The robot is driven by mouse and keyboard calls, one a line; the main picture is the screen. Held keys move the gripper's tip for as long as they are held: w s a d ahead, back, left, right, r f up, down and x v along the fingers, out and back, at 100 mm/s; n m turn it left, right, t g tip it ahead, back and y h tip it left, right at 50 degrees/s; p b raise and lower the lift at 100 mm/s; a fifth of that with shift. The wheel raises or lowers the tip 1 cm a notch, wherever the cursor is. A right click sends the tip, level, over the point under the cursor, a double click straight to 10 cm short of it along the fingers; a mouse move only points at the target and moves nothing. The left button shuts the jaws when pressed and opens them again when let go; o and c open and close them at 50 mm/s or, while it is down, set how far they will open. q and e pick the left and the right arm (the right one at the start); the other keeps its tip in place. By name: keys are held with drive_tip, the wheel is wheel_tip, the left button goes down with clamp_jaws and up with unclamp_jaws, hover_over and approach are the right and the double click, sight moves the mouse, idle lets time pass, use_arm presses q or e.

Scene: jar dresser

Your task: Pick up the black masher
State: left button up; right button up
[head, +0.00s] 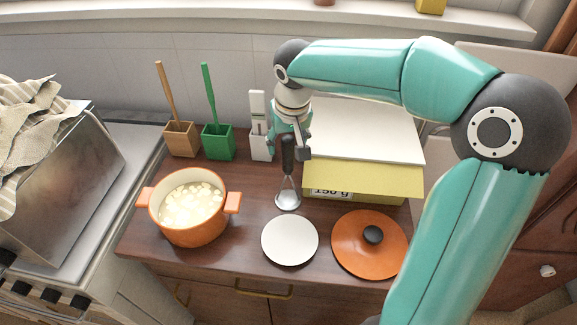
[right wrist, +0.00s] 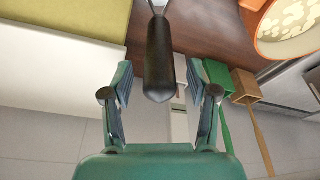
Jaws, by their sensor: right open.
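The masher has a black handle (head: 288,155) and a metal head (head: 288,197). It seems to stand upright on the brown dresser top (head: 244,188), between the pot and the yellow-sided box. My right gripper (head: 289,143) is at the top of the handle. In the right wrist view, the black handle (right wrist: 159,60) points its rounded end in between the two spread fingers of my right gripper (right wrist: 160,75). Gaps show on both sides, so the fingers appear not to touch it. The metal part is mostly cut off there. My left gripper is not in view.
An orange pot (head: 191,235) with pale chunks stands left. A white plate (head: 290,240) and an orange lid (head: 369,243) lie in front. Brown (head: 181,140), green (head: 218,143) and white (head: 260,148) holders stand behind. A yellow-sided box (head: 375,187) is close on the right.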

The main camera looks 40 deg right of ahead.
drive_tip(key=shift+w+f, duration=0.15)
drive_tip(key=shift+f, duration=0.35)
drive_tip(key=c, duration=1.1)
clamp_jaws()
drive_tip(key=shift+r, duration=0.2)
